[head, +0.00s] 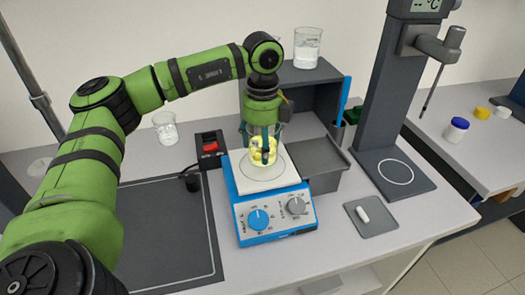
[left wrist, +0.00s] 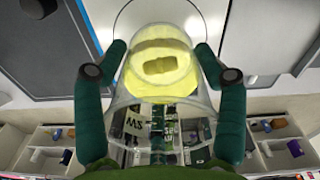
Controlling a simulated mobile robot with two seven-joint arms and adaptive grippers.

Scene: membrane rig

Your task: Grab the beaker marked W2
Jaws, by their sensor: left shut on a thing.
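A clear beaker (head: 260,158) with yellow liquid is at the white top plate of the blue stirrer hotplate (head: 258,217) in the head view. I cannot tell whether it rests on the plate or hangs just above it. My left gripper (head: 257,144) comes from above, shut on this beaker with a finger on either side. In the left wrist view the beaker (left wrist: 160,92) sits between both green fingers (left wrist: 162,75). Its dark mark appears inverted and is consistent with W2. A small oblong piece shows in the yellow liquid. My right gripper is not in view.
A beaker with white contents (head: 166,128) stands at the left and another (head: 307,48) on the grey shelf (head: 318,74). A red switch box (head: 209,147) is close left of the hotplate. A grey stand (head: 378,100) rises at right. A dark mat (head: 165,225) lies clear at front left.

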